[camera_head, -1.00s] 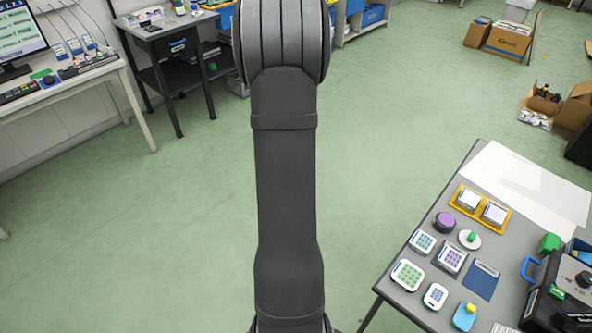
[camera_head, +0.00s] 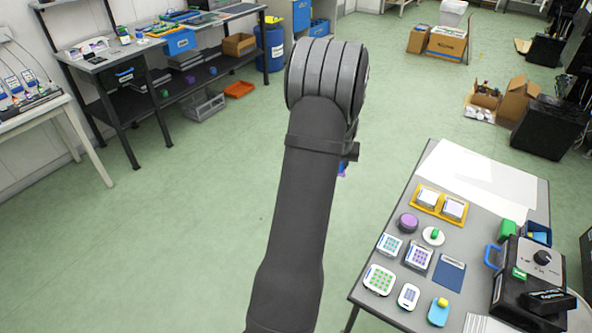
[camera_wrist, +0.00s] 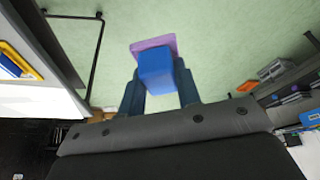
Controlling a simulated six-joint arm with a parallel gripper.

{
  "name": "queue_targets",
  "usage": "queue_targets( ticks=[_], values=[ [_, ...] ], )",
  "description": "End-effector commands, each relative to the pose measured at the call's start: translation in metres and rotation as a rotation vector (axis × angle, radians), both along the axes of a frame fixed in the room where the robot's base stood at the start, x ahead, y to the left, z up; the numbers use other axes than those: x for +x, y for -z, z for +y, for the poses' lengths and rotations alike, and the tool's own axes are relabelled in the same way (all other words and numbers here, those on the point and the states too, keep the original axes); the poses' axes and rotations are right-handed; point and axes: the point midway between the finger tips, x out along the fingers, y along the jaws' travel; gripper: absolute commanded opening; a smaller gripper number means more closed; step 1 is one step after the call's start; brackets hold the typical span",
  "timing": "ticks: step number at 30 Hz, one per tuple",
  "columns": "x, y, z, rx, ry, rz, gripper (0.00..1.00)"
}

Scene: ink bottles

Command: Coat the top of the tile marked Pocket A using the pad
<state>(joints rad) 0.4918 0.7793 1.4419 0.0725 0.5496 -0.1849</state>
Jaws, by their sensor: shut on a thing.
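My gripper (camera_wrist: 159,90) is shut on a pad with a blue block handle (camera_wrist: 155,68) and a wider purple face (camera_wrist: 153,44). The pad is in the air over the green floor, away from the table. In the head view my arm hides most of the gripper; a small bit of the pad (camera_head: 342,169) shows beside the arm. I cannot read a Pocket A mark on either. A tray edge shows in the wrist view (camera_wrist: 22,62).
A white sheet lies at the back. Floor left of the table is clear.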

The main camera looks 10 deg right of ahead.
Motion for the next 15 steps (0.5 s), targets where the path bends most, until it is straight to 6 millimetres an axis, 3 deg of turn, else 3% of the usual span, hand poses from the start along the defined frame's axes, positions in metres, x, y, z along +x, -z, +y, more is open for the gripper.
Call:
queue_targets(
  ticks=[1, 3, 8, 15],
  values=[
    [-0.006, -0.001, -0.028, 0.0, 0.033, -0.001, 0.12],
    [-0.014, -0.003, -0.062, 0.0, 0.071, -0.002, 0.12],
    [-0.041, -0.008, -0.137, 0.001, 0.15, -0.001, 0.12],
    [-0.099, -0.015, -0.242, 0.002, 0.265, -0.004, 0.12]
  ],
)
